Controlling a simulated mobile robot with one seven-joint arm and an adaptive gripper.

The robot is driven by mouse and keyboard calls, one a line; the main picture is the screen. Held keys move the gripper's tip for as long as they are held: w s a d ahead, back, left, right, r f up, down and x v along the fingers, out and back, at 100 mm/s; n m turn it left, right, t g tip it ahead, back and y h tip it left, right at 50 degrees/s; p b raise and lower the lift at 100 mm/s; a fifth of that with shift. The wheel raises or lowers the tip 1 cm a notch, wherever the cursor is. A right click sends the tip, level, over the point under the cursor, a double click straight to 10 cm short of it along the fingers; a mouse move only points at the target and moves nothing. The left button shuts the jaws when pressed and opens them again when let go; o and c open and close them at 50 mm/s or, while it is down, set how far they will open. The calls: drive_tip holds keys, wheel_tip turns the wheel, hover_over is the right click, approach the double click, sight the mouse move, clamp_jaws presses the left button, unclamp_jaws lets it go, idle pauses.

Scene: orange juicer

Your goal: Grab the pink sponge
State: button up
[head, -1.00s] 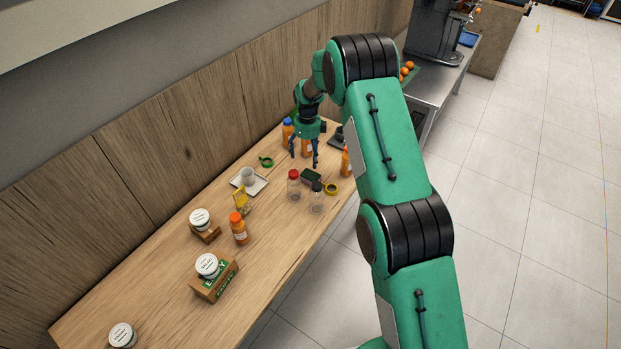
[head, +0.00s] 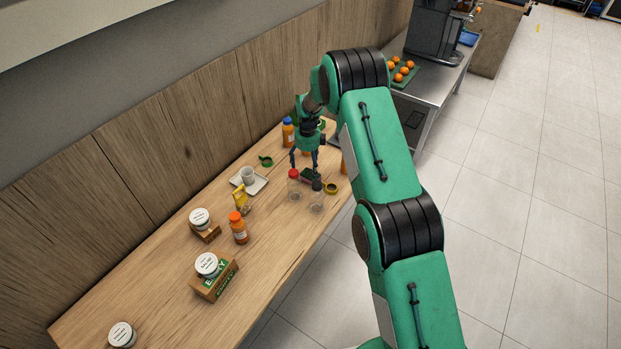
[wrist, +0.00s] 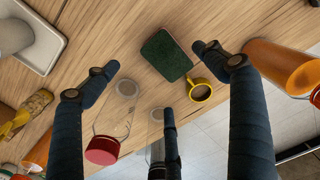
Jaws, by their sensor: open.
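A rectangular sponge with a dark green top (wrist: 167,56) lies flat on the wooden table in the wrist view. My gripper (head: 304,165) is open and empty, pointing down above the table close to the sponge. In the wrist view its dark fingers are spread, and the sponge shows between and beyond the outer fingertips. I cannot tell the height left between them.
A red-lidded jar (head: 294,184) and a dark-lidded jar (head: 317,195) stand close by. An orange bottle (wrist: 280,66) is near the right finger. A white tray (head: 260,187) with a cup is to the left.

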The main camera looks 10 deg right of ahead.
sight(309, 176)
drive_tip(key=shift+f, duration=1.2)
drive_tip(key=shift+d+f, duration=0.15)
drive_tip(key=shift+f, duration=1.15)
drive_tip(key=shift+d+f, duration=0.1)
drive_tip(key=shift+f, duration=1.2)
drive_tip(key=c, duration=0.8)
